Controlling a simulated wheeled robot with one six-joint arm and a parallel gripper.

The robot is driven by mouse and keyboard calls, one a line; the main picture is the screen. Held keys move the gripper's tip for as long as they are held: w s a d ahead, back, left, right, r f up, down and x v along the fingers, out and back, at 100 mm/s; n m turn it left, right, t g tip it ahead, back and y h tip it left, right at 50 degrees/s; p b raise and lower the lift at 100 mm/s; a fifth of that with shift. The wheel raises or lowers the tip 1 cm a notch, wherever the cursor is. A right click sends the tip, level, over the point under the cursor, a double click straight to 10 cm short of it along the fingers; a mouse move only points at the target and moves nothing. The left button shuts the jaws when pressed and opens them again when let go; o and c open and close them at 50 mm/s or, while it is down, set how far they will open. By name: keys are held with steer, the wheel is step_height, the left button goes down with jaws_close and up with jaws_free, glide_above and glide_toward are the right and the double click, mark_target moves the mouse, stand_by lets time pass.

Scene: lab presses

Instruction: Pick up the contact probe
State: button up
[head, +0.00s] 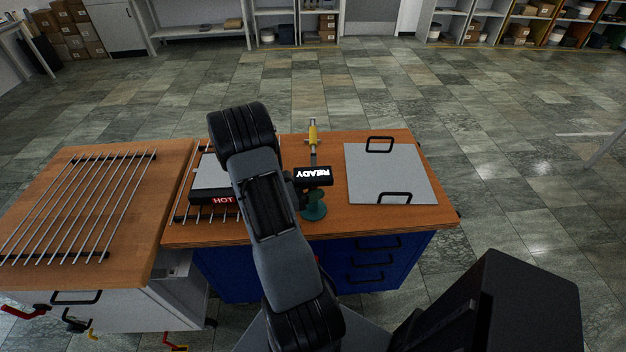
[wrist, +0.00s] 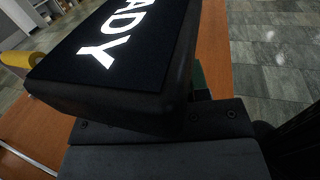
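The likely contact probe (head: 313,132) has a yellow handle and a thin grey shaft with a crosspiece. It is at the back middle of the wooden-topped bench, behind a black box reading READY (head: 313,175). A yellow rounded part, likely its handle, shows at the left edge of the wrist view (wrist: 18,60). My gripper (wrist: 160,135) shows as dark blocks low in the wrist view, very close to the READY box; I cannot tell whether they touch. Its fingertips are hidden, so open or shut is unclear. In the head view my arm hides part of the bench.
A plate marked HOT (head: 222,199) lies left of my arm. A grey plate with two black handles (head: 388,175) lies on the right. A teal round base (head: 314,210) is below the READY box. A rod rack (head: 75,205) covers the left bench. Open floor lies behind.

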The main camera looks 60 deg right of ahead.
steer(key=c, duration=0.7)
steer(key=shift+r, duration=0.1)
steer(key=shift+c, duration=0.2)
